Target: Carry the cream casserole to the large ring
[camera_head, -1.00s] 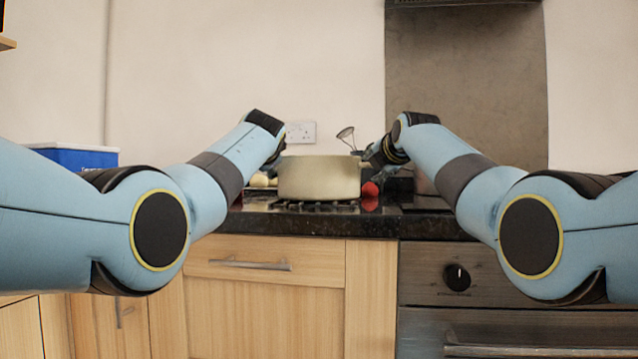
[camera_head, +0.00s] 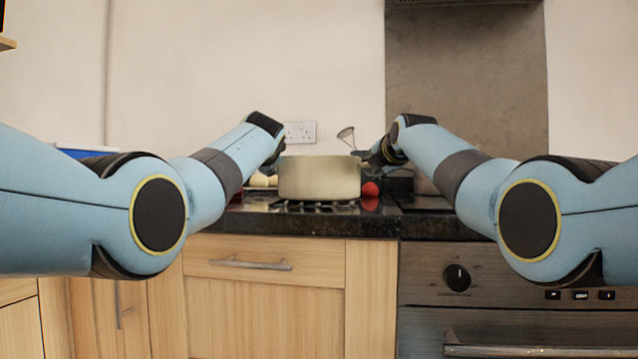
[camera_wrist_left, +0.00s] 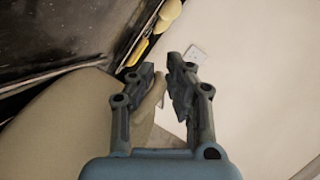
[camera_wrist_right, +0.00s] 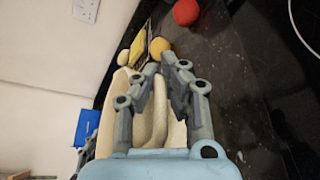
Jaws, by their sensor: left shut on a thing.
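The cream casserole (camera_head: 319,178) is upright at the hob, between my two grippers. It also shows at the lower left of the left wrist view (camera_wrist_left: 60,130). My left gripper (camera_head: 276,162) is shut on its left handle (camera_wrist_left: 153,98). My right gripper (camera_head: 372,160) is at its right side. In the right wrist view the right fingers (camera_wrist_right: 162,68) stand on either side of the handle (camera_wrist_right: 160,115); whether they grip it is unclear. A dark hob grate (camera_head: 315,207) shows beneath the casserole. I cannot make out which ring is the large one.
A red round thing (camera_head: 370,189) is close to the casserole's right side. Yellow and pale round things (camera_wrist_right: 160,46) lie behind it. A wire utensil (camera_head: 346,134) stands at the back. The dark granite counter edge (camera_head: 300,225) runs in front, above wooden drawers and an oven (camera_head: 520,300).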

